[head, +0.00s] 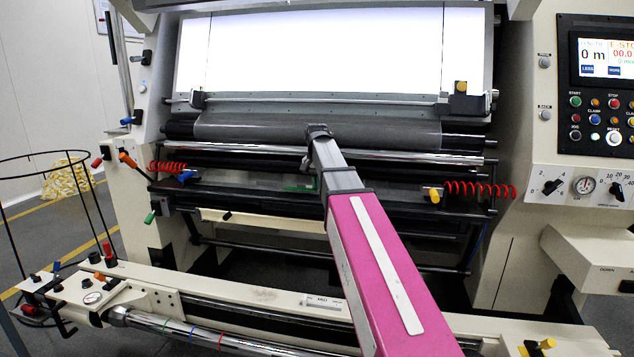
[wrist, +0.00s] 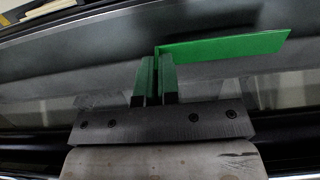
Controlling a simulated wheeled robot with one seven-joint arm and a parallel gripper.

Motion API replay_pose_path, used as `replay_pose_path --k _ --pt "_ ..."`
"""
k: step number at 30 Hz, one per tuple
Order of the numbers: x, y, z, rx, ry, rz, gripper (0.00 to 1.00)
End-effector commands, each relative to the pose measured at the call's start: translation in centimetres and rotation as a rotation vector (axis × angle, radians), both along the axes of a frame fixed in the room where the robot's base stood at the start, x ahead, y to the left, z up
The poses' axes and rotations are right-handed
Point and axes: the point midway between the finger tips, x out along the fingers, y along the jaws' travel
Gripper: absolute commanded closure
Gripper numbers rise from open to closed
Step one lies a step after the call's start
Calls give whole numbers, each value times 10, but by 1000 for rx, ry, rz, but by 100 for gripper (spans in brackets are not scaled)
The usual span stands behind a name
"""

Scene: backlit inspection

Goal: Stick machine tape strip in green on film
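The green tape strip (wrist: 225,48) is a flat bright green band in the wrist view. It reaches right from the fingertips of my gripper (wrist: 157,62), with its left end at the narrow gap between the two fingers. The fingers are close together and appear shut on that end. The grey, glossy film (wrist: 75,80) lies behind the strip; I cannot tell whether they touch. In the head view the dark film (head: 250,131) spans the machine below the lit panel. My arm hides my gripper there; a thin green line shows beside the arm.
The bright inspection panel (head: 320,50) stands above the film. A chrome bar (head: 240,153) and dark rollers run across below it. Red coiled hoses (head: 480,190) hang at both sides. The control panel (head: 600,85) is at the right, and a wire basket (head: 45,200) at the left.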

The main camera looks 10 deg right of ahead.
Motion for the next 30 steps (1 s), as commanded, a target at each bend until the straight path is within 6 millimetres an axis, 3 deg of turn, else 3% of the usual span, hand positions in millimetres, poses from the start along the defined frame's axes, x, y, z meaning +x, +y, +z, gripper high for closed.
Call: replay_pose_path --k 30 --pt "0 0 -14 0 0 0 100"
